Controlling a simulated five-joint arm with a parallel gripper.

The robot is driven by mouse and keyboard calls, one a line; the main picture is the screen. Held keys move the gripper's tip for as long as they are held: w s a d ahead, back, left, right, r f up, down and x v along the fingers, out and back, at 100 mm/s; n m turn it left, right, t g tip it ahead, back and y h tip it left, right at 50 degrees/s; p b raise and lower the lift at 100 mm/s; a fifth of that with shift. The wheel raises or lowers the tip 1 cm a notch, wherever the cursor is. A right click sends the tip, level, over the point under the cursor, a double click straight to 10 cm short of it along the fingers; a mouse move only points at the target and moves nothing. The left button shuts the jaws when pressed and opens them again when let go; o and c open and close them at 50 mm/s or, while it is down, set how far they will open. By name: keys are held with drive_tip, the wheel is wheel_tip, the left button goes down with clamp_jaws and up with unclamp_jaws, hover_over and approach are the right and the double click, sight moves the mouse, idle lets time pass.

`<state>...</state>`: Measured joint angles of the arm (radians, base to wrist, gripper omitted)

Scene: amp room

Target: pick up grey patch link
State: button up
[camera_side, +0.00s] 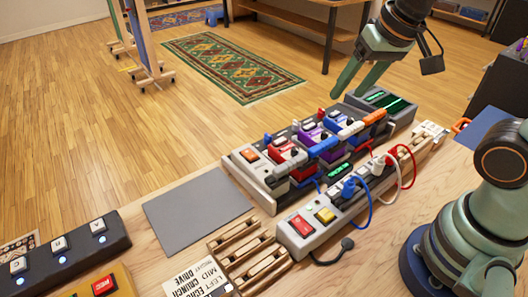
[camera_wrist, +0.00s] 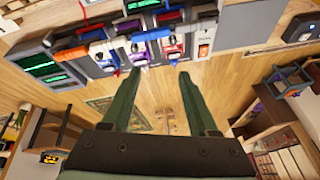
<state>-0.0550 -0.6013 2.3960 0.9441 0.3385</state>
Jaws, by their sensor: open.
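A pale grey-white link (camera_side: 351,130), which looks like the grey patch link, lies across the tops of the coloured pedals, between a blue link (camera_side: 325,147) and an orange link (camera_side: 375,117). My gripper (camera_side: 347,94) is open and empty, above and behind the pedals in the side view. In the wrist view its two green fingers (camera_wrist: 160,72) are spread apart, with the pedal row beyond their tips. Nothing is between them.
The pedalboard (camera_side: 236,167) is crowded with pedals and knobs. A grey unit with green screens (camera_side: 389,103) stands at its far right end. A power strip (camera_side: 295,236) with plugs and cables runs in front. A grey mat (camera_side: 197,211) to the left is bare.

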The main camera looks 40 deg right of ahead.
drive_tip(key=w+a+f+m+g, duration=0.25)
drive_tip(key=a+m, duration=0.25)
drive_tip(key=m, duration=0.3)
drive_tip(key=m+g, duration=0.2)
drive_tip(key=m, duration=0.5)
approach(291, 162)
wheel_tip(291, 162, down, 9)
drive_tip(key=shift+w+a+r, duration=0.1)
drive_tip(key=shift+f, duration=0.3)
clamp_jaws()
